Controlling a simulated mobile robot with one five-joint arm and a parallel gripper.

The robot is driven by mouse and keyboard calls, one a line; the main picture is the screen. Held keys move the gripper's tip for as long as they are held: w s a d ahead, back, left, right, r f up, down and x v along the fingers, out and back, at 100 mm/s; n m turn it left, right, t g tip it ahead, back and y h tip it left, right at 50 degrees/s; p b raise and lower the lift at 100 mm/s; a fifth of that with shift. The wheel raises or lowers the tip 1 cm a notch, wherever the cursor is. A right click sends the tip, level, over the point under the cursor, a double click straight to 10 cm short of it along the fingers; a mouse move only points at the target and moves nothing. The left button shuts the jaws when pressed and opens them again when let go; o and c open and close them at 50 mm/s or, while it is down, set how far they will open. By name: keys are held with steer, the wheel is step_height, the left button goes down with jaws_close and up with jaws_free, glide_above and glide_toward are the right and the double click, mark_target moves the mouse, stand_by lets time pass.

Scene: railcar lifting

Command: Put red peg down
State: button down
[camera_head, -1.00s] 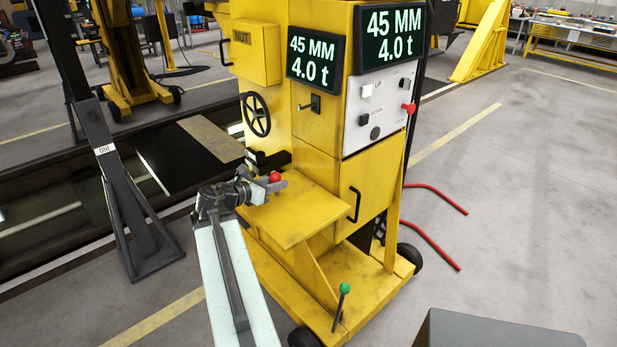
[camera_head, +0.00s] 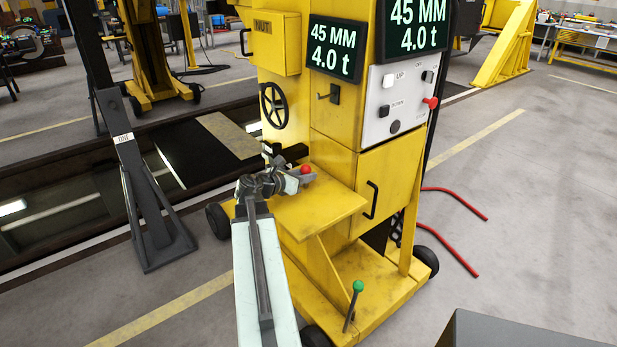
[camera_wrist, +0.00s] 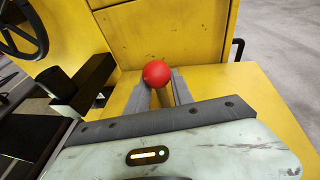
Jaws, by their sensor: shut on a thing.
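The red peg (camera_head: 306,169) shows as a round red ball top between the fingers of my gripper (camera_head: 300,177). In the wrist view the red ball (camera_wrist: 156,73) sits between the two grey fingertips of my gripper (camera_wrist: 158,90), with a tan shaft below it. My gripper is shut on the peg, over the yellow shelf (camera_head: 325,212) on the front of the yellow lifting column. The shelf also fills the area right of the fingers in the wrist view (camera_wrist: 245,88). The peg's lower end is hidden, so I cannot tell whether it touches the shelf.
The column (camera_head: 335,120) rises behind the shelf, with a handwheel (camera_head: 273,106) to its left. A green-topped lever (camera_head: 357,287) stands on its base. A dark stand (camera_head: 150,205) is at the left. The right part of the shelf is clear.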

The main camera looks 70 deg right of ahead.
steer(key=shift+f, duration=0.2)
steer(key=c, duration=1.1)
jaws_free()
steer(key=shift+r, duration=0.15)
steer(key=shift+r+p, duration=0.3)
steer(key=shift+p, duration=0.1)
steer(key=p+v, duration=0.1)
steer(key=v, duration=0.2)
steer(key=p+v, duration=0.1)
steer(key=v, duration=0.3)
steer(key=w+p+v, duration=0.1)
steer(key=v, duration=0.2)
steer(key=shift+w+a+g, duration=0.3)
steer(key=shift+w+a, duration=0.05)
steer(key=shift+w, duration=0.05)
